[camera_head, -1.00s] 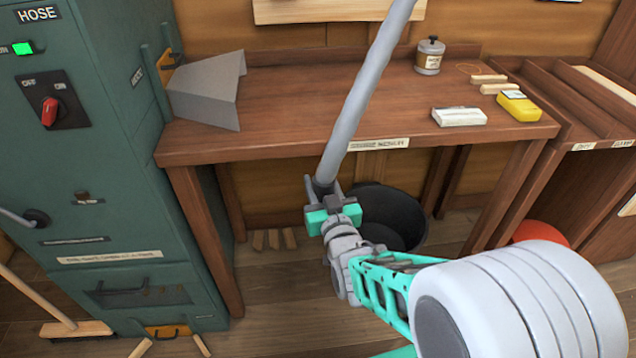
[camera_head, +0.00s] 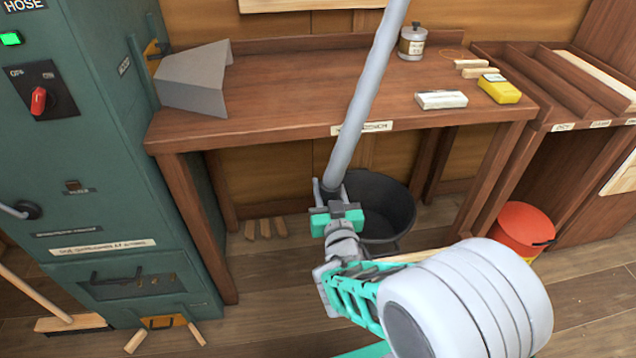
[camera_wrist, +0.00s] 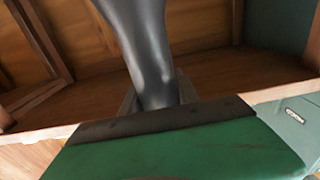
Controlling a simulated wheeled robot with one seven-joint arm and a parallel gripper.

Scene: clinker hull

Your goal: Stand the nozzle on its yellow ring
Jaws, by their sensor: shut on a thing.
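My gripper (camera_head: 338,210) is shut on the lower end of a long grey tube (camera_head: 366,100), which I take to be the nozzle. The tube rises from the jaws, leans slightly right and leaves the top of the head view, so its far end is hidden. In the wrist view the dark grey tube (camera_wrist: 142,45) rises behind the green finger (camera_wrist: 180,150). The gripper is in front of the bench, below its top. No yellow ring shows clearly; a yellow plate (camera_head: 152,56) is at the teal cabinet's side, partly hidden.
The wooden bench (camera_head: 270,105) bears a bent grey sheet (camera_head: 195,82), a tin (camera_head: 412,42), a white block (camera_head: 441,99) and a yellow box (camera_head: 499,88). A black bin (camera_head: 385,205) stands below. The teal cabinet (camera_head: 100,130) is left; an orange bucket (camera_head: 523,228) is right.

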